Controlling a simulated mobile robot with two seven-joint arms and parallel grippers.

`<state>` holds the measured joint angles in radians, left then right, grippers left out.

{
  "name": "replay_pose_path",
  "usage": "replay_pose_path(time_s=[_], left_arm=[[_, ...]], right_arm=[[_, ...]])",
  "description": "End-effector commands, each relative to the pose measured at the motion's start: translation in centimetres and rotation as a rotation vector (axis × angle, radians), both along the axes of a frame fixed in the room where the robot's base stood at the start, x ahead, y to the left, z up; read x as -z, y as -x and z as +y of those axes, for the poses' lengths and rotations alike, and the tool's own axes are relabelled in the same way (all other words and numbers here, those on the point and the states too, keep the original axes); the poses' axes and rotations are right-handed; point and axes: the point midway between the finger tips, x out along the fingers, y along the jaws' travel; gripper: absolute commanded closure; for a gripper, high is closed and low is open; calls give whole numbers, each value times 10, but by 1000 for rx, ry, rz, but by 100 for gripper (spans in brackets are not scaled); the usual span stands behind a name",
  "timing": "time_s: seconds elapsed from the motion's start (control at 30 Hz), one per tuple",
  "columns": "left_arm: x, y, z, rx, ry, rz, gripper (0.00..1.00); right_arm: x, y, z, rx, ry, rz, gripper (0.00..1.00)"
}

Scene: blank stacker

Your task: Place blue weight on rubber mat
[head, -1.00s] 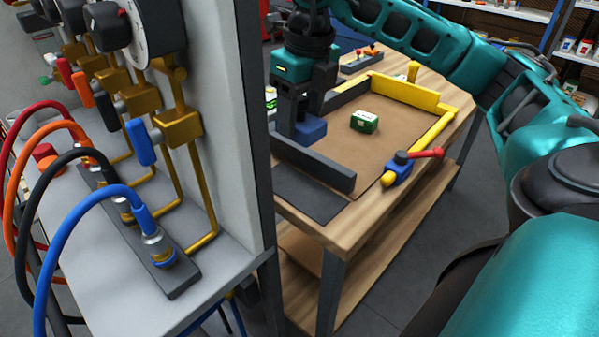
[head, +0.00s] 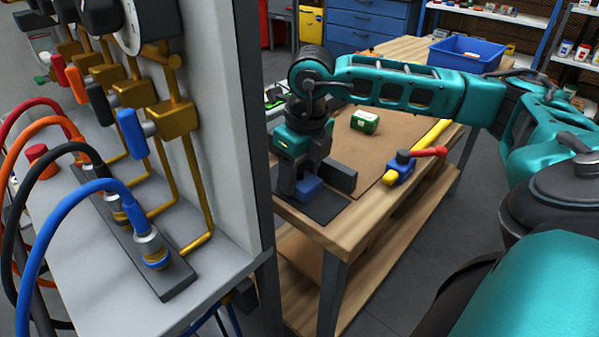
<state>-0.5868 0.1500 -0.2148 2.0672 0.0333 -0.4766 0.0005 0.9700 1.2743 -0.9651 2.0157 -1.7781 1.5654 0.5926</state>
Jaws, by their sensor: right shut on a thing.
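The blue weight (head: 309,188) is a small blue block low between the fingers of my right gripper (head: 298,187), which is shut on it. The rubber mat (head: 326,208) is a flat dark grey sheet at the near left corner of the wooden table. The weight is over or on this mat; I cannot tell whether it touches it. The gripper hides part of the weight and the wall beside the table hides part of the mat. My left gripper is not in view.
A green box (head: 365,121) sits on the brown board (head: 372,150). A blue clamp with a red handle (head: 402,165) is at the table's right edge. A panel with hoses and valves fills the left.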

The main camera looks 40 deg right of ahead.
Motion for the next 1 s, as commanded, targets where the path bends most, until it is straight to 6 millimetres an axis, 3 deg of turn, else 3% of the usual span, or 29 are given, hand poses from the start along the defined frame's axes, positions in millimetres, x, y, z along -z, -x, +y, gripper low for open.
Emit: replay_pose_path(time_s=[0.27,0.3,0.4,0.77,1.0], left_arm=[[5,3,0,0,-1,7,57],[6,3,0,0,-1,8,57],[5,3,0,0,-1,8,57],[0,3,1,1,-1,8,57],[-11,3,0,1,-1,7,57]], right_arm=[[1,-1,0,1,0,-6,100],[3,0,0,1,1,-1,44],[2,0,0,1,1,-1,35],[-6,0,0,1,0,-2,34],[-53,5,-1,1,0,-6,34]])
